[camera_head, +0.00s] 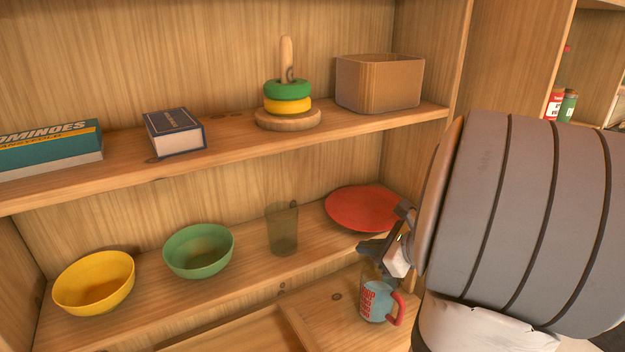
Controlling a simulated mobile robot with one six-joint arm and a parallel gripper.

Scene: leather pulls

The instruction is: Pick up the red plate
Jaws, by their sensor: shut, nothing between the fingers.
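The red plate (362,208) lies flat at the right end of the middle shelf. Its right edge is partly hidden by my gripper. My gripper (366,249) is at the plate's front right and a little in front of the shelf, its fingertips pointing left. It is shut and empty, and it does not hold the plate. I cannot tell whether it touches the plate's rim.
A clear greenish cup (282,229) stands left of the plate. A green bowl (198,250) and a yellow bowl (94,283) are farther left. A mug (376,301) with a red handle sits below my gripper. The upper shelf (225,136) runs above the plate.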

